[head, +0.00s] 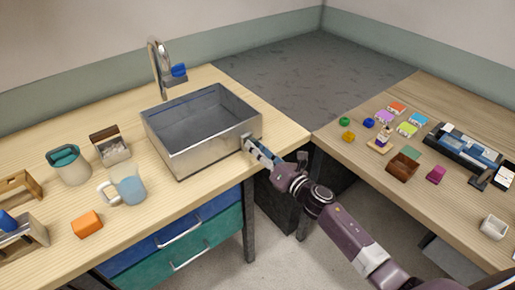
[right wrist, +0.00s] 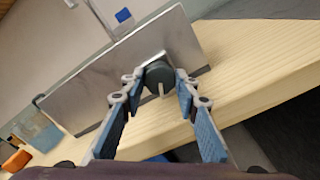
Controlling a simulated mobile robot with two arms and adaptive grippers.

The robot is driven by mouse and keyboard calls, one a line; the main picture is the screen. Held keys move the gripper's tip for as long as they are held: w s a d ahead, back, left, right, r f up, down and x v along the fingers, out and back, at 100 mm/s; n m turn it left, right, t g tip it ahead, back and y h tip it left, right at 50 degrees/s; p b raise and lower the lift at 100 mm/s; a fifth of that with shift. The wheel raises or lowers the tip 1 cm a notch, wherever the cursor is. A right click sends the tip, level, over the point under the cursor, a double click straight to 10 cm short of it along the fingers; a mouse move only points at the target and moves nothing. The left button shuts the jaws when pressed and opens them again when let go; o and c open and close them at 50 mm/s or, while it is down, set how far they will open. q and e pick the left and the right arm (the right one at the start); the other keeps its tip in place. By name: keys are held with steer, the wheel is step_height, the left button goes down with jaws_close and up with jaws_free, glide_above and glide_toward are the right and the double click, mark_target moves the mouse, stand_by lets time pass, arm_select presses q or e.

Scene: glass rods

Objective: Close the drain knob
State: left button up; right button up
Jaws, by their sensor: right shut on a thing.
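The metal sink basin (head: 190,151) stands on the left wooden counter. In the right wrist view, the dark round drain knob (right wrist: 158,74) sits on the basin's outer wall (right wrist: 110,80), with a light bar pointing downward in the picture. My right gripper (right wrist: 160,78) has a finger on each side of the knob and is shut on it. In the head view my right gripper (head: 256,147) is at the basin's right front side, and the knob is mostly hidden there. My left gripper is not in view.
A faucet (head: 161,66) with a blue handle (head: 179,70) stands behind the basin. A glass mug (head: 128,187), an orange block (head: 87,224) and a jar (head: 69,168) stand to its left. The right table (head: 440,207) holds several small objects.

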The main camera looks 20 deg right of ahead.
steer(key=m, duration=0.6)
steer(key=shift+m+p, duration=0.3)
steer(key=shift+p, duration=0.1)
steer(key=m+p, duration=0.1)
steer(key=m, duration=0.3)
steer(key=shift+m, duration=1.3)
steer(key=shift+f, duration=0.1)
steer(key=o, duration=1.1)
steer(key=shift+s, duration=0.1)
steer(key=shift+o, duration=0.2)
steer(key=shift+f, duration=0.1)
